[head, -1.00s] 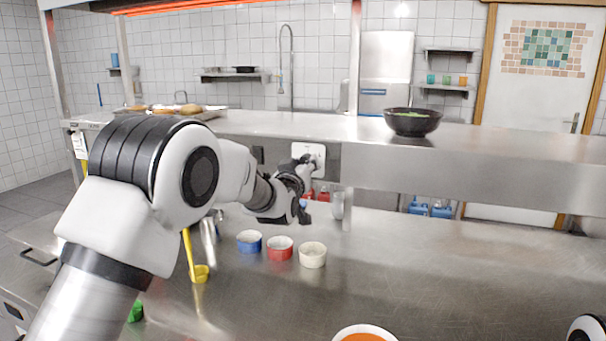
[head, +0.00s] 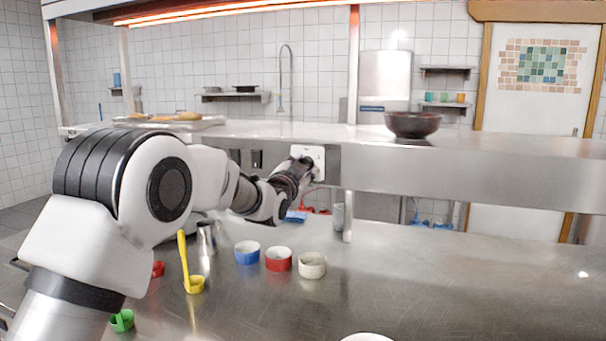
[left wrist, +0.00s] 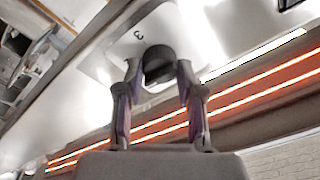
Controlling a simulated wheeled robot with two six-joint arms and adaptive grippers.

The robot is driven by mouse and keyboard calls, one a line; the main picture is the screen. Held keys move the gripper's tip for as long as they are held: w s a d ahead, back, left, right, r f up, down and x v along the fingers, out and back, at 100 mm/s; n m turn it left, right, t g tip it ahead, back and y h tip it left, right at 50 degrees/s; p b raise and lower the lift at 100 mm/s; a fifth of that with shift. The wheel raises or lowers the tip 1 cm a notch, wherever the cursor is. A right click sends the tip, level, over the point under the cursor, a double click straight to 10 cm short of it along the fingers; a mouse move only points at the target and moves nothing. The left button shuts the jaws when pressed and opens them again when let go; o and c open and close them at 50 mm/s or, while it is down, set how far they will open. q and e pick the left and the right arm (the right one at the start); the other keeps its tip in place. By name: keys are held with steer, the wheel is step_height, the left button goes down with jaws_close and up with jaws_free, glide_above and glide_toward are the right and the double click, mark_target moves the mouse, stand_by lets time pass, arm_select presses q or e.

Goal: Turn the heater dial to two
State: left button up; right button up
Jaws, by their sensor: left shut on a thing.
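The heater dial (left wrist: 158,62) is a dark round knob on a white plate (left wrist: 112,62), seen in the left wrist view. A numeral like a 3 is printed on the plate beside it; the dial's pointer is not clear. My left gripper (left wrist: 158,76) is shut on the dial, one finger on each side. In the head view, the white plate (head: 316,153) is on the front of the raised steel shelf, and my left gripper (head: 313,172) reaches it and hides the dial. The heater (head: 230,11) glows orange-red overhead. My right gripper is not in view.
Blue (head: 247,253), red (head: 278,260) and white (head: 312,266) cups stand on the counter below my left arm. A yellow ladle (head: 193,284) is left of them. A dark bowl (head: 412,124) stands on the shelf. The counter at right is clear.

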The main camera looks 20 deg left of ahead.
arm_select(q)
steer(key=m, duration=0.1)
steer(key=m+b, duration=0.1)
steer(key=m, duration=0.1)
steer(key=m+h+b, duration=0.1)
steer(key=m, duration=0.1)
steer(key=shift+f, duration=0.25)
steer(key=shift+m, duration=0.3)
steer(key=shift+r, duration=0.1)
steer(key=o, duration=1.1)
steer(key=shift+a, duration=0.1)
steer(key=shift+o, duration=0.2)
steer(key=shift+w, duration=0.15)
